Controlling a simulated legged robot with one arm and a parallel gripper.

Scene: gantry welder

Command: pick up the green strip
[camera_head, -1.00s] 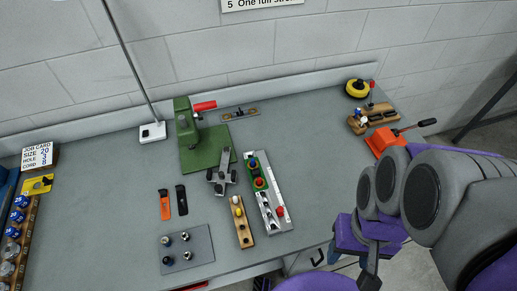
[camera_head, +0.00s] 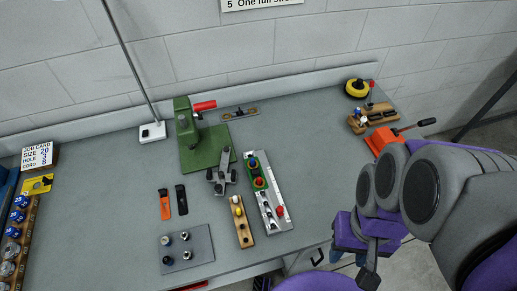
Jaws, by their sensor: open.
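The green strip (camera_head: 263,183) lies at the far end of a pale metal rail (camera_head: 274,213) on the bench. A blue-topped knob and a red knob stand on it. My gripper (camera_head: 352,266) is open and empty, low at the right, beyond the bench's front edge. It is well to the right of and nearer than the strip. Its fingers are small and partly hidden by my purple and grey arm.
A wooden block (camera_head: 241,222) with yellow and white pegs and a grey clamp (camera_head: 220,178) stand left of the rail. A green press (camera_head: 188,130) is behind. Bare bench lies right of the rail.

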